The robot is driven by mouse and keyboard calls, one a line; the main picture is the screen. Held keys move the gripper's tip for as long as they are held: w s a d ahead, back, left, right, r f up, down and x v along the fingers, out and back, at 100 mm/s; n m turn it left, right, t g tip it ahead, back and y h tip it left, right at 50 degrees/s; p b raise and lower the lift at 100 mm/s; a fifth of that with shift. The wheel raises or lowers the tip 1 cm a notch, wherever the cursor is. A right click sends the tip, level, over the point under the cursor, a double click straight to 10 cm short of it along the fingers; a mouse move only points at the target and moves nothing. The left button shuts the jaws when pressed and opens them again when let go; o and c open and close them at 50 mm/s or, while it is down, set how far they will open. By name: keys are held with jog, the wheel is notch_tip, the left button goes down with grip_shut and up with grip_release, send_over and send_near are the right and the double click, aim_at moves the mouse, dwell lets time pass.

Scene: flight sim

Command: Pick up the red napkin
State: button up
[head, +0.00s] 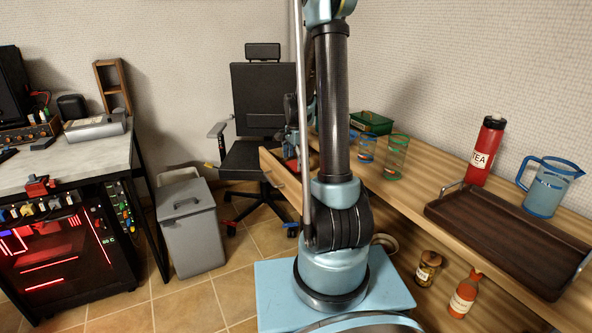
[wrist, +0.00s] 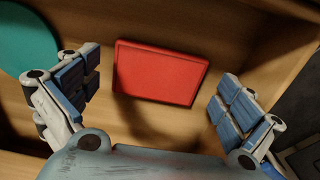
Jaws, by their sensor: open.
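The red napkin (wrist: 160,72) shows in the wrist view as a flat red rectangle with a raised-looking border. It lies on a wooden surface with wooden sides around it. My gripper (wrist: 153,92) is open, with one blue-padded finger to the left of the napkin and one to the right. Neither finger appears to touch it, and the space between them is empty. The height above the napkin is hard to judge. In the head view my arm hides most of this area, and I cannot make out the napkin clearly.
A teal round thing (wrist: 28,38) lies left of the napkin. In the head view, a wooden table (head: 415,180) carries glasses, a red tea bottle (head: 485,152), a pitcher (head: 549,188) and a dark tray (head: 505,238). A chair (head: 262,105) and grey bin (head: 190,228) stand left.

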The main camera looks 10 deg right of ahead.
jog(key=shift+f, duration=0.25)
jog(key=shift+c, duration=0.2)
jog(key=c, duration=0.7)
jog(key=shift+r, duration=0.1)
